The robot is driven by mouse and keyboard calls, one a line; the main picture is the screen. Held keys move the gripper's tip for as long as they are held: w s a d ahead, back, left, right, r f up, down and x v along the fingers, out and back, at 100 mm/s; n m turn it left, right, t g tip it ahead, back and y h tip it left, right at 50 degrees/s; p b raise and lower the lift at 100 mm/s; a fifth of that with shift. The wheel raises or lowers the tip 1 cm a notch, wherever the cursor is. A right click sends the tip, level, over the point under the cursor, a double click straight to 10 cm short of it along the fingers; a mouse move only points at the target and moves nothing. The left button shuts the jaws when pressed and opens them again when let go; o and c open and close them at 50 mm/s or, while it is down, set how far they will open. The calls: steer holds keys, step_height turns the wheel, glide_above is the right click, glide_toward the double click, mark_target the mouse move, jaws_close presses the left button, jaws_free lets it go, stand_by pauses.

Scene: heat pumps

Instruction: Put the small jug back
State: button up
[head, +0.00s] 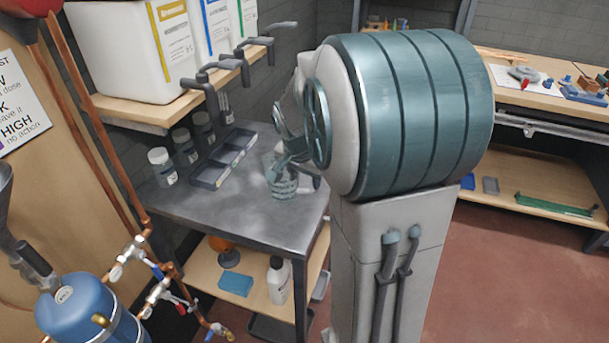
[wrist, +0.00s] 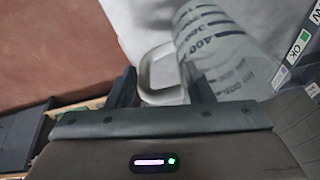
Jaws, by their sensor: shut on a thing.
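The small jug (head: 283,187) is clear with dark graduation marks. In the head view it is at the right part of the grey bench top (head: 240,213), roughly upright; I cannot tell whether its base touches the bench. In the wrist view the jug's marked body (wrist: 222,48) fills the upper right, and its pale loop handle (wrist: 147,75) lies between the fingers. My gripper (wrist: 160,80) is shut on the jug by this handle. In the head view my own arm largely hides the gripper.
A dark compartmented tray (head: 224,158) stands behind the jug on the left. Several lidded jars, one in front (head: 162,167), stand beside it. White canisters with dark taps sit on a shelf (head: 150,108) above. The front of the bench is clear. A lower shelf holds a white bottle (head: 277,280).

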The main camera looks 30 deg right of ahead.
steer(key=shift+f, duration=0.2)
steer(key=o, duration=1.5)
steer(key=shift+r, duration=0.1)
steer(key=shift+r, duration=0.15)
steer(key=v, duration=1.1)
steer(key=s+a+f+n, duration=0.2)
steer(key=s+a+n, duration=0.1)
steer(key=s, duration=0.2)
steer(key=s+a+f+n+y, duration=0.1)
steer(key=s+a+f+n, duration=0.1)
steer(key=s+a+n, duration=0.1)
steer(key=s+a+f+n+y, duration=0.1)
steer(key=s+a+f+n, duration=0.2)
steer(key=s+n, duration=0.2)
steer(key=shift+s+a, duration=0.2)
steer(key=shift+s, duration=0.35)
steer(key=shift+s+a, duration=0.2)
steer(key=shift+s, duration=0.35)
